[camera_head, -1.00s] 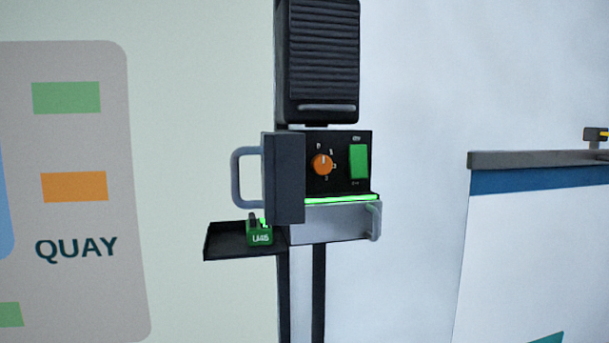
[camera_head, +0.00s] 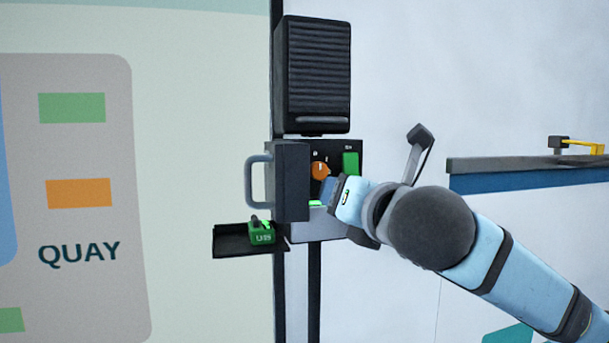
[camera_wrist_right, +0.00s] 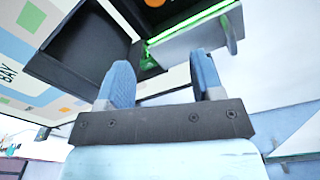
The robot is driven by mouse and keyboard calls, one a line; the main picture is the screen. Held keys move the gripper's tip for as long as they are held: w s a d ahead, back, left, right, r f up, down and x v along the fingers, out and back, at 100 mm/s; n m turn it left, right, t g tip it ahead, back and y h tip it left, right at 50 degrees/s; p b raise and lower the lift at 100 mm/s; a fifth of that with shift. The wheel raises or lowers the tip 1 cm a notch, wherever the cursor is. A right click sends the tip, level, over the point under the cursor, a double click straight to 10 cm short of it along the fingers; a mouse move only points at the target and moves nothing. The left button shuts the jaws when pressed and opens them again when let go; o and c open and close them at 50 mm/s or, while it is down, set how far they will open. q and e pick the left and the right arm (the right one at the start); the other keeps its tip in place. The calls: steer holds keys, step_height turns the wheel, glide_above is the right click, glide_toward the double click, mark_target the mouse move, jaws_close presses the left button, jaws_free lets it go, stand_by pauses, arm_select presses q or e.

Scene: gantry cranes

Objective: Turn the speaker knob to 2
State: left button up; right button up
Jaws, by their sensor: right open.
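The orange speaker knob (camera_head: 320,171) is on the black front panel (camera_head: 342,150) of the speaker box. Its pale pointer mark looks roughly upward; the exact setting is too small to read. Only the knob's lower part shows at the top edge of the right wrist view (camera_wrist_right: 154,3). My right gripper (camera_head: 326,190) is just below and right of the knob in the head view, apart from it as far as I can tell. In the wrist view its two blue fingers (camera_wrist_right: 158,80) are spread with nothing held between them. My left gripper is out of view.
A dark open door (camera_head: 291,180) with a grey handle is left of the knob. A green switch (camera_head: 351,163) is to its right. A ribbed speaker (camera_head: 313,75) is above. A small tray (camera_head: 230,241) holds a green tagged padlock (camera_head: 262,233) at lower left.

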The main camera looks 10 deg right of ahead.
mark_target(320, 171)
steer(key=shift+n+h, duration=0.4)
steer(key=shift+h, duration=0.1)
steer(key=w+p, duration=0.1)
steer(key=w, duration=0.3)
steer(key=w+r+p, duration=0.1)
steer(key=w, duration=0.3)
steer(key=w+r+p, duration=0.1)
steer(key=w, duration=0.3)
steer(key=shift+a+r, duration=0.15)
steer(key=shift+r, duration=0.05)
steer(key=shift+w+f, duration=0.1)
steer(key=shift+w, duration=0.25)
steer(key=c, duration=0.9)
